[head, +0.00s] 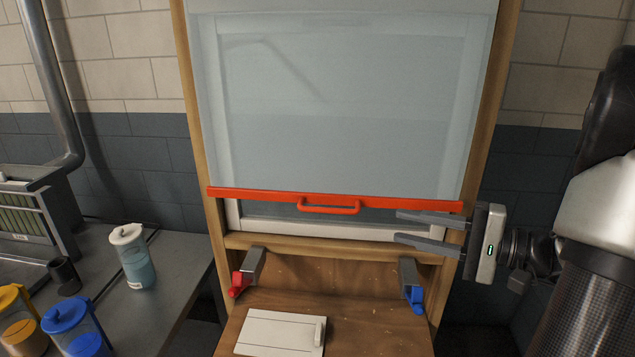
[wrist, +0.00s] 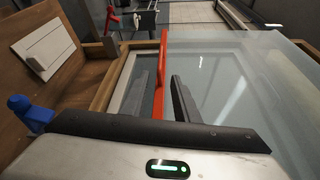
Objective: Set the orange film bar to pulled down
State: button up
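The orange film bar (head: 270,196) runs across the lower edge of a translucent film (head: 340,90) that hangs over a wood-framed window. Its loop handle (head: 330,208) is at the middle of the bar. A strip of window shows below the bar, above the wooden sill. My gripper (head: 398,227) is open and empty at the bar's right part, fingers pointing left, one finger just below the bar and one lower. In the wrist view the bar (wrist: 160,75) passes close to my open fingers (wrist: 168,100); I cannot tell whether they touch it.
Below the sill, a red clamp (head: 238,285) and a blue clamp (head: 414,297) sit at the wooden board's sides. A white panel (head: 280,333) lies on the board. A grey counter at left holds several jugs, one white-lidded (head: 134,257).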

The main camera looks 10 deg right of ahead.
aim_at(333, 212)
jog(key=p+x, duration=0.2)
jog(key=x, duration=1.5)
jog(key=shift+a, duration=0.35)
grip_shut()
